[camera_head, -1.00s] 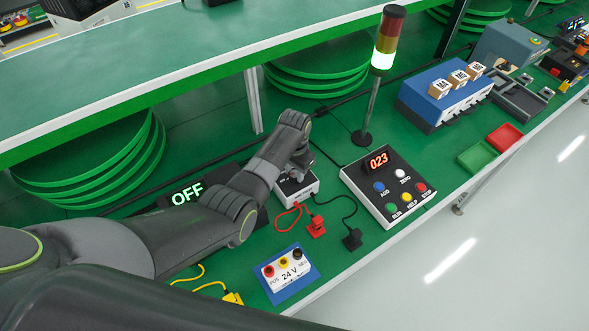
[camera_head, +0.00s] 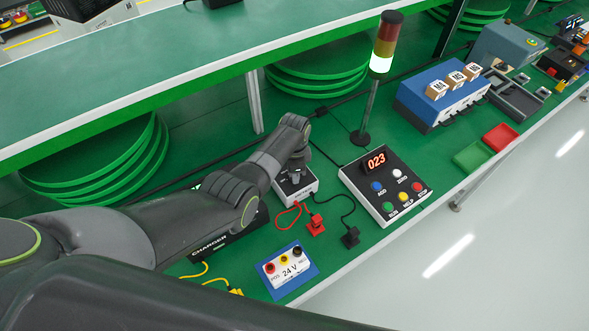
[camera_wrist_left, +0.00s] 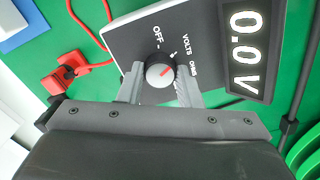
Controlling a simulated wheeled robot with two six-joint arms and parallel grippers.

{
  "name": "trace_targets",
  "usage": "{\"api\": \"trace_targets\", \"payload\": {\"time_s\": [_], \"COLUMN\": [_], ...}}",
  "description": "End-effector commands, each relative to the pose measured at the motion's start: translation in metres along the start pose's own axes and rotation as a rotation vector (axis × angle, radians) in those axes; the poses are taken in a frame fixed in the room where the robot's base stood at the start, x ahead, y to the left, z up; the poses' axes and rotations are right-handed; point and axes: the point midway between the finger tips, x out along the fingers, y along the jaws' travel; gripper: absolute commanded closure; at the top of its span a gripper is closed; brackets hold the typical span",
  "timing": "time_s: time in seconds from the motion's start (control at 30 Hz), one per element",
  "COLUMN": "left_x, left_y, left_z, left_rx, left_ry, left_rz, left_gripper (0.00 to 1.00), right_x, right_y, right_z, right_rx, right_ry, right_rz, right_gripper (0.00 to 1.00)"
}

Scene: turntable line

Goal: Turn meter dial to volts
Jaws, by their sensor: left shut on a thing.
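The meter (camera_head: 309,188) is a small light box with a dark face on the green bench. In the left wrist view, its dark face (camera_wrist_left: 128,38) carries the labels OFF, VOLTS and OHMS and a round grey dial (camera_wrist_left: 158,77). The dial's red mark slants up and right, on the VOLTS and OHMS side; its exact stop is hard to tell. The lit display (camera_wrist_left: 248,45) beside it reads 0.0 V. My left gripper (camera_head: 296,170) is over the meter. In the wrist view its fingers (camera_wrist_left: 160,82) are shut on the dial from both sides. My right gripper is out of view.
Red and black plugs (camera_head: 316,225) lie before the meter on leads. A 24 V block (camera_head: 291,271) sits nearer the front edge. A button panel (camera_head: 350,182) reading 023 and a signal tower (camera_head: 371,110) stand to the right. A charger (camera_head: 222,247) lies under my left arm.

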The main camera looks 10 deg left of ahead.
Motion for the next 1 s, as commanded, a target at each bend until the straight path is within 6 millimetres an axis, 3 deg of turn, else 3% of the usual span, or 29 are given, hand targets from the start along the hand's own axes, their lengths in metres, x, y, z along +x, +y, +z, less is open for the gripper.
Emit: {"api": "trace_targets", "payload": {"time_s": [0.67,0.7,0.83,1.0], "left_x": [-0.0007,-0.0007,-0.0005,-0.0003], "left_y": [-0.0008,-0.0007,-0.0005,-0.0003], "left_z": [-0.0005,-0.0005,-0.0004,-0.0002], "left_rx": [0.059,0.059,0.059,0.059], "left_ry": [0.002,0.002,0.001,0.001], "left_rz": [-0.002,-0.002,-0.002,-0.001], "left_gripper": [0.91,0.63,0.47,0.47], "right_x": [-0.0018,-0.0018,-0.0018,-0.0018], "right_y": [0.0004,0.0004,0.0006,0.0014], "right_z": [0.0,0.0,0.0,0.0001], "right_rx": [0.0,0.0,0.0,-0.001], "right_ry": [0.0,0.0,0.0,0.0], "right_rz": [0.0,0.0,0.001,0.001], "right_gripper": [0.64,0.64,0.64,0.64]}}
